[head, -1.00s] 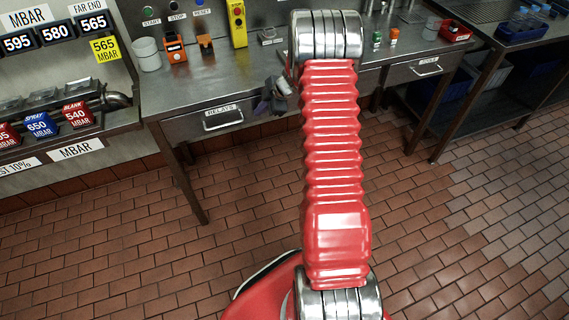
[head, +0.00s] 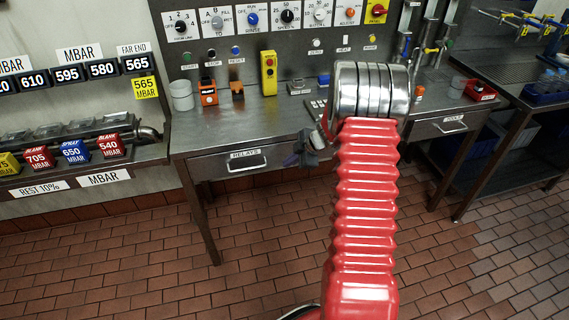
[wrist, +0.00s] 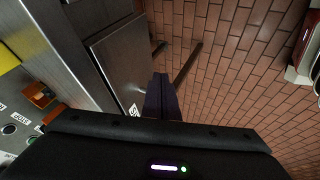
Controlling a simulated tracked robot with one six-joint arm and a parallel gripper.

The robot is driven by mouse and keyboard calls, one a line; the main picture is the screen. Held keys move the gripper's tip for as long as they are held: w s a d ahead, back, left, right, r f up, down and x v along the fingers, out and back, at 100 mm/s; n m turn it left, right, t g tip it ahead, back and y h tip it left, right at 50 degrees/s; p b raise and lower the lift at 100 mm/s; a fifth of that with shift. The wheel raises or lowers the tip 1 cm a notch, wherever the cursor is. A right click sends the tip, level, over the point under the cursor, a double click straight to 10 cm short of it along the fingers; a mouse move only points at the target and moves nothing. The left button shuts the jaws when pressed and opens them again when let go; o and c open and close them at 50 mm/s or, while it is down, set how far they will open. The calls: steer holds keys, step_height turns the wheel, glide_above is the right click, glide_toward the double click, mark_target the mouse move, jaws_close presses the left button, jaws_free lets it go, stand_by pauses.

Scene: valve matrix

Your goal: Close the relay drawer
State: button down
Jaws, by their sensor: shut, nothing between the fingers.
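The relay drawer (head: 225,165), a grey metal front with a RELAYS label and a bar handle (head: 248,165), sits under the left part of the workbench. Its front looks about level with the bench edge; I cannot tell if a small gap is left. My gripper (head: 298,158) is dark, shut and empty, to the right of the handle near the drawer's right end. In the wrist view its shut fingers (wrist: 161,95) point along a grey metal front (wrist: 125,58) with a white label. Whether they touch it is unclear.
The workbench top (head: 235,122) carries a yellow control box (head: 268,73), an orange device (head: 208,93) and a grey cup (head: 181,95). A TOOLS drawer (head: 448,128) is at the right. The tiled floor (head: 260,245) before the bench is free.

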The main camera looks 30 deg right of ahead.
steer(key=v, duration=0.7)
steer(key=shift+s+r, duration=0.2)
steer(key=shift+s, duration=0.1)
